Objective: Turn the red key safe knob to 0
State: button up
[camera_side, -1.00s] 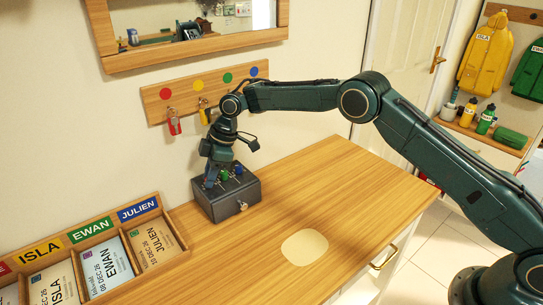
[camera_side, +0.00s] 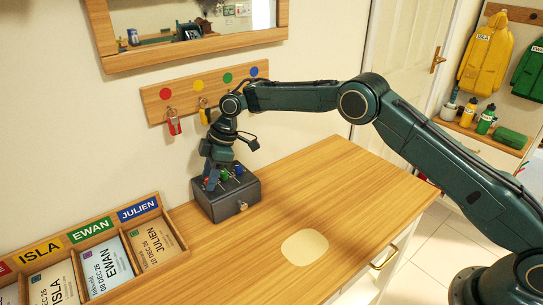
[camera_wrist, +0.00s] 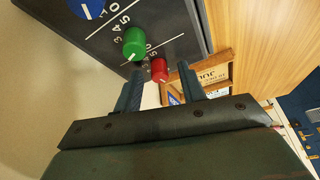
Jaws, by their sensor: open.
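The key safe (camera_side: 228,200) is a dark grey box on the wooden counter, with knobs on its top. In the wrist view the red knob (camera_wrist: 159,70) sits between my two fingertips, beyond the green knob (camera_wrist: 134,43) and the blue knob (camera_wrist: 87,8). A white mark shows on the red knob's lower edge. Its scale is mostly hidden, so I cannot tell its number. My gripper (camera_wrist: 160,73) is open, one finger on each side of the red knob; contact is not clear. In the side view my gripper (camera_side: 211,178) is low over the box's left end.
A wooden tray (camera_side: 180,236) with name cards stands left of the safe. A peg rail (camera_side: 215,84) with hanging keys is on the wall behind. The counter (camera_side: 340,185) right of the safe is clear, apart from a pale round patch (camera_side: 305,247).

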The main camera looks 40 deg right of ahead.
jog(key=shift+m, duration=0.3)
jog(key=m+t, duration=0.1)
jog(key=m, duration=0.1)
jog(key=m+t+h, duration=0.1)
jog(key=m, duration=0.2)
jog(key=shift+s+a, duration=0.15)
jog(key=shift+s, duration=0.05)
jog(key=v, duration=1.4)
jog(key=s+d+r+m+t+h, duration=0.1)
jog(key=s+d+r+m+h, duration=0.2)
jog(key=s+d+r+m, duration=0.4)
jog(key=s+r+m, duration=0.2)
jog(key=s+r, duration=0.1)
jog(key=s, duration=0.2)
jog(key=shift+d+r+t, duration=0.2)
jog(key=shift+d+t, duration=0.05)
jog(key=shift+t, duration=0.05)
